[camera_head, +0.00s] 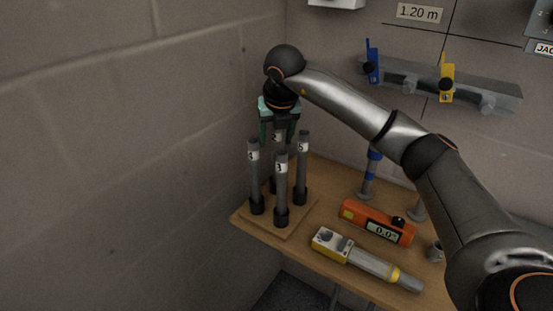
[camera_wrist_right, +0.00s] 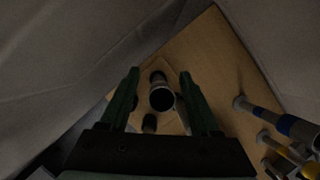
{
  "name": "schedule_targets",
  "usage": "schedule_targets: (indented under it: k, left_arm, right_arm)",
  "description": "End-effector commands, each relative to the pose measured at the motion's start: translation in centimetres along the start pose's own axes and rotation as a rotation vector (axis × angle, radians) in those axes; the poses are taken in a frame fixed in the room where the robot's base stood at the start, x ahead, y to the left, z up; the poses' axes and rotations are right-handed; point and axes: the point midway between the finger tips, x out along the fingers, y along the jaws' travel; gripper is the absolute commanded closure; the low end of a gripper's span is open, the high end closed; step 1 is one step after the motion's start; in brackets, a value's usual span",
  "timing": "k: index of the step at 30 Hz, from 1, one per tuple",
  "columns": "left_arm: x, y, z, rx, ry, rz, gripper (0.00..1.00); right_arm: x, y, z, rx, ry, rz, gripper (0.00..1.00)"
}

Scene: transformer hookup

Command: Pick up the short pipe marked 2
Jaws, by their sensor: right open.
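Several short grey pipes with white number labels stand upright in black sockets on a small wooden stand (camera_head: 286,230). The rear pipe, whose label seems to read 2 (camera_head: 277,137), is partly hidden behind the pipe marked 3 (camera_head: 281,167) and under my right gripper (camera_head: 278,132). My right gripper points down over this rear pipe, fingers open. In the right wrist view a pipe's round open end (camera_wrist_right: 161,99) shows between the two green fingers, with gaps on both sides. My left gripper is not in view.
The pipe marked 5 (camera_head: 303,147) and another labelled pipe (camera_head: 253,156) stand close by. An orange meter (camera_head: 377,222) and a yellow-and-grey tool (camera_head: 365,262) lie on the wooden table. A block wall (camera_head: 120,130) is close on the left.

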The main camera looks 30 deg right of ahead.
Motion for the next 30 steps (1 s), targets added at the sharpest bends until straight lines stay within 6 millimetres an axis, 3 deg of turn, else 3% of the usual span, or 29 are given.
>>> schedule_targets:
  k: [4, 11, 27, 30]
  left_arm:
    - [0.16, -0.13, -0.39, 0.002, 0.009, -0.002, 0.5]
    - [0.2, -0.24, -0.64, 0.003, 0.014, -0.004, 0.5]
    - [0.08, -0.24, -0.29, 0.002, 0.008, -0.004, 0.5]
    - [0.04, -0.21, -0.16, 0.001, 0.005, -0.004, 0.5]
  right_arm:
    - [1.33, -0.08, -0.05, 0.001, 0.0, -0.001, 0.37]
    - [1.4, -0.06, -0.03, 0.0, -0.001, 0.0, 0.37]
    - [1.34, -0.05, -0.02, 0.0, -0.001, 0.0, 0.97]
    - [1.34, -0.05, -0.02, 0.0, -0.001, 0.0, 1.0]
